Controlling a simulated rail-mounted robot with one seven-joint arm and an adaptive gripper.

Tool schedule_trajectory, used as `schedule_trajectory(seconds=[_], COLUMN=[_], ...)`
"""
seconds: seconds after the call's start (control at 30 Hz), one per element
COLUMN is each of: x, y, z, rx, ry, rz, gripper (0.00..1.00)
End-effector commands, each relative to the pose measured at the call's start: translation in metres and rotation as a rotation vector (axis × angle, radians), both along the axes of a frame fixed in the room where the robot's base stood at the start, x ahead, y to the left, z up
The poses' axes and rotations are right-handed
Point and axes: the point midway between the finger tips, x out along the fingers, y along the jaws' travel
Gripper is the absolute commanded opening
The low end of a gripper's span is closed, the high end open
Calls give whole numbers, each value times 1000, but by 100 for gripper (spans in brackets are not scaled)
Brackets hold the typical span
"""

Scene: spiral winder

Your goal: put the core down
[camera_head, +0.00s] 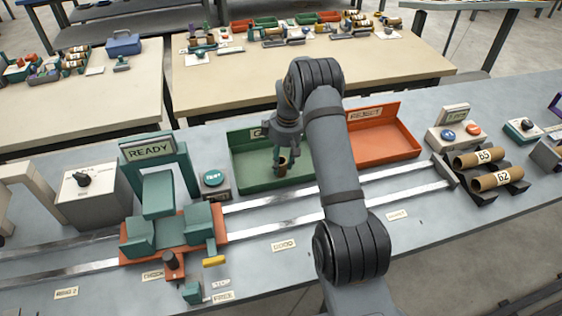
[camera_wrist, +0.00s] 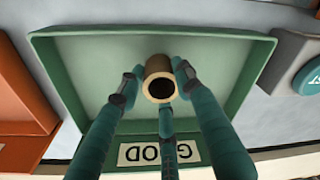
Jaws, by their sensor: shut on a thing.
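The core (camera_wrist: 159,80) is a short brown cardboard tube. In the wrist view my gripper (camera_wrist: 155,78) is shut on it, with teal fingers around it. The core's open end faces the wrist camera. Behind it in that view is the green tray (camera_wrist: 258,62), labelled GOOD. In the head view the core (camera_head: 281,164) hangs below my gripper (camera_head: 281,158), over the green tray (camera_head: 240,183). I cannot tell whether the core touches the tray floor. No other core shows in the tray.
An orange tray (camera_head: 409,148) labelled REJECT stands right of the green one. A teal machine (camera_head: 150,150) reading READY and a round teal button (camera_head: 213,177) stand to the left. Cores numbered 65 (camera_head: 479,157) and 62 (camera_head: 497,180) lie in a black rack at right.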

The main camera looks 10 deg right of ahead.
Motion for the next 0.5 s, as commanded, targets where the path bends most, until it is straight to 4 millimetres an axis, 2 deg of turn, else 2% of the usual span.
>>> schedule_trajectory(seconds=[0.33, 0.5], x=[0, 0], y=[0, 0], z=[-1, -1], rx=[0, 0], ry=[0, 0], rz=[0, 0], gripper=[53, 54])
